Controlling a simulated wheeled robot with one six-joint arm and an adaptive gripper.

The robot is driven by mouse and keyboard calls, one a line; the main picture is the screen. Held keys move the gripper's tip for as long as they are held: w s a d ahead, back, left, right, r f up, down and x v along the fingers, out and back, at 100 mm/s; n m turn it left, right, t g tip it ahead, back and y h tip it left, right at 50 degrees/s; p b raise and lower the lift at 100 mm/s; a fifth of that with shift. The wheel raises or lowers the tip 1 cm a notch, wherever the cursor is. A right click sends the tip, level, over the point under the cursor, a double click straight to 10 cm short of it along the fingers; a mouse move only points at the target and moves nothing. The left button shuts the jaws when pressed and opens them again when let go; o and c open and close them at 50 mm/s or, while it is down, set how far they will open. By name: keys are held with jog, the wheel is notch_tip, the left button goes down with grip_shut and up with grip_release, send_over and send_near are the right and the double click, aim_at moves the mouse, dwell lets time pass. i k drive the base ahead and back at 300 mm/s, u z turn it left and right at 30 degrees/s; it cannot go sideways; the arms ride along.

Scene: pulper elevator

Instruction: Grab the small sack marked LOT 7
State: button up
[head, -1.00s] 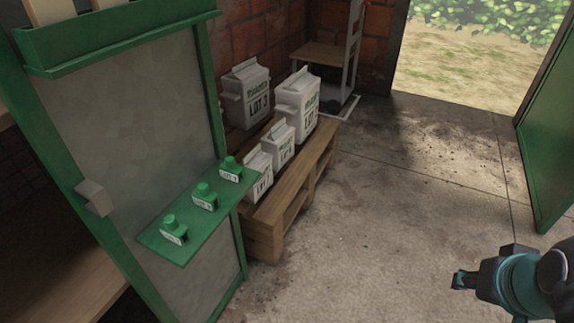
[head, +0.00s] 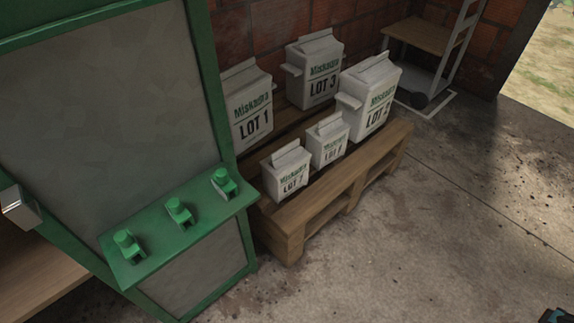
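Two small white sacks stand upright at the front of the wooden pallet (head: 292,226). The nearer left small sack (head: 287,172) has a label that seems to read LOT 7, though the digit is small and blurred. The other small sack (head: 327,140) stands just right of and behind it; its number is not clear. Only a dark and teal bit of my gripper (head: 558,315) shows in the bottom right corner, well away from the sacks. Its fingers cannot be made out.
Bare floor (head: 430,235) lies to the right.

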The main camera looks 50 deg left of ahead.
aim_at(286, 170)
jog(key=u, duration=0.65)
jog(key=i, duration=0.8)
jog(key=u, duration=0.7)
